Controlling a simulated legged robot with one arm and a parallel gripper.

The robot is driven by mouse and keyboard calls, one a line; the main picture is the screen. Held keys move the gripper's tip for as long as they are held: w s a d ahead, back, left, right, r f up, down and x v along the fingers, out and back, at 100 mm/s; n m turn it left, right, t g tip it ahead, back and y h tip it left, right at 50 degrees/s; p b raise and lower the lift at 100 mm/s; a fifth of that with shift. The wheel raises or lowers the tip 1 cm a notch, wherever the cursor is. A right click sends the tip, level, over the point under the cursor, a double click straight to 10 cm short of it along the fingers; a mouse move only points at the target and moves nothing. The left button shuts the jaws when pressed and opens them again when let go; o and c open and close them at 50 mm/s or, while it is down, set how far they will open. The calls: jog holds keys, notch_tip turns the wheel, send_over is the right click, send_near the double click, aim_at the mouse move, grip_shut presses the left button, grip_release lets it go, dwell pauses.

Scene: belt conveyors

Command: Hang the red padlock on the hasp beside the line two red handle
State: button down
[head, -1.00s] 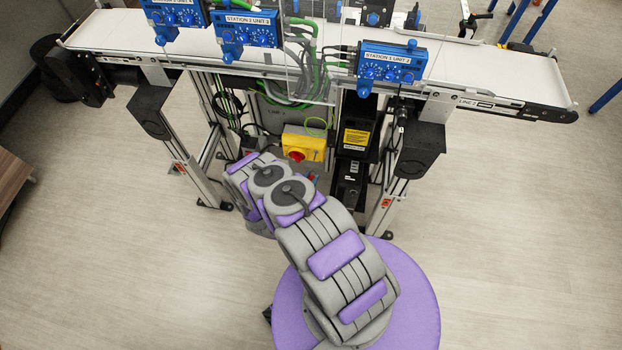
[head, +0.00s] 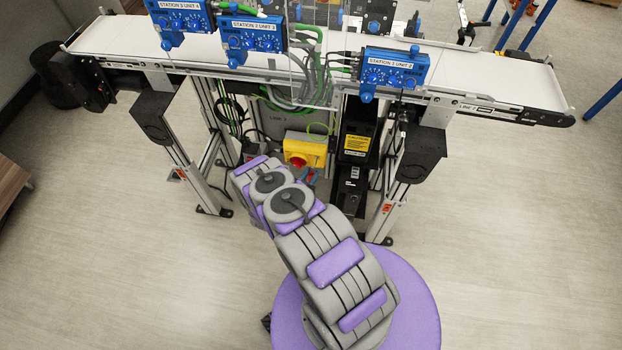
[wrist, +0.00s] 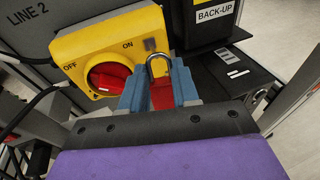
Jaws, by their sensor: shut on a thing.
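In the wrist view my gripper (wrist: 160,88) is shut on the red padlock (wrist: 162,97), its blue-grey fingers on both sides of the red body. The padlock's metal shackle (wrist: 157,62) points up, in front of the lower right part of the yellow switch box (wrist: 90,42). The red handle (wrist: 108,76) sits on that box, between OFF and ON marks. A small grey metal piece (wrist: 150,44), perhaps the hasp, shows just above the shackle; I cannot tell whether they touch. In the head view the yellow box (head: 318,146) and red handle (head: 299,160) stand beyond my arm.
A LINE 2 panel (wrist: 35,40) is behind the box. A black BACK-UP unit (wrist: 208,22) stands close on the right. Cables (wrist: 30,105) run at the left. The conveyor (head: 130,42) lies above, with frame legs on both sides.

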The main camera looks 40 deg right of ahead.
aim_at(311, 172)
jog(key=shift+w+d, duration=0.3)
jog(key=shift+x, duration=1.2)
jog(key=shift+w+d+f+b, duration=0.6)
jog(key=shift+d+b, duration=0.15)
jog(key=shift+b, duration=0.1)
jog(key=shift+a, duration=0.2)
jog(key=c, duration=0.8)
grip_release()
jog(key=shift+d, duration=0.1)
jog(key=shift+o, duration=0.2)
